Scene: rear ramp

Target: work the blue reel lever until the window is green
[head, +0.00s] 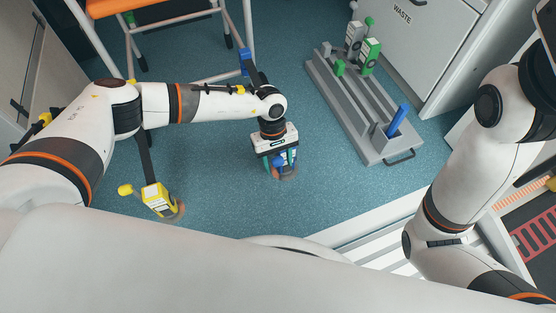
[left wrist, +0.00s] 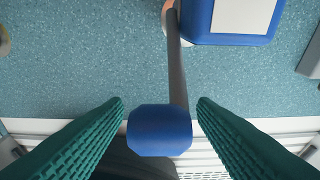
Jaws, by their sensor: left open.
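The blue reel (left wrist: 232,18) stands on the floor, with a white panel on its top, at the top of the left wrist view. A grey lever (left wrist: 177,65) runs from beside it to a blue knob (left wrist: 160,131). My left gripper (left wrist: 158,103) is open, with its teal fingers on either side of the knob and gaps showing. In the head view my left gripper (head: 280,163) points down over the blue reel and hides most of it. I see no coloured window in either view. My right gripper is out of view; only its arm shows.
A yellow reel (head: 158,198) with a yellow knob (head: 125,190) stands to the left. A grey rack (head: 350,120) at the right carries grey and green items and a blue handle (head: 397,121). An orange-seated chair (head: 165,18) stands behind. A dark strap ends at a blue piece (head: 245,60).

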